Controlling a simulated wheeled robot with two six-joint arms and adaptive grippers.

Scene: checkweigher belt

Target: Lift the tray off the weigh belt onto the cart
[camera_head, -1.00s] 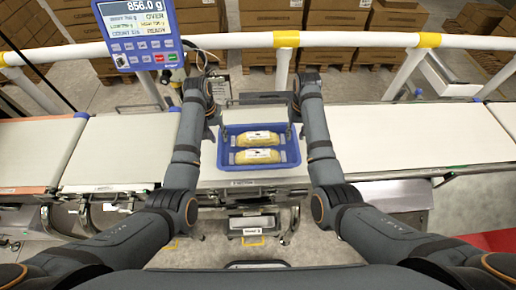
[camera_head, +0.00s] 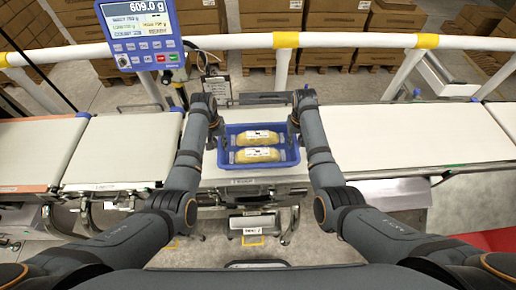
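The blue tray (camera_head: 263,167) is level at the weigh belt (camera_head: 240,183), in the middle of the camera_head view. It holds two yellow packs with white labels, the far pack (camera_head: 258,137) and the near pack (camera_head: 257,154). My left gripper (camera_head: 222,139) is at the tray's left wall and my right gripper (camera_head: 292,137) is at its right wall. Both appear shut on these walls, though the fingertips are small and partly hidden by my wrists. I cannot see a clear gap under the tray. I cannot make out the cart.
The weight display (camera_head: 139,25) at upper left reads 609.0 g. Empty white belts lie to the left (camera_head: 120,150) and right (camera_head: 420,135). A white rail (camera_head: 340,40) with yellow bands crosses behind the belts, with cardboard boxes (camera_head: 265,60) beyond it.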

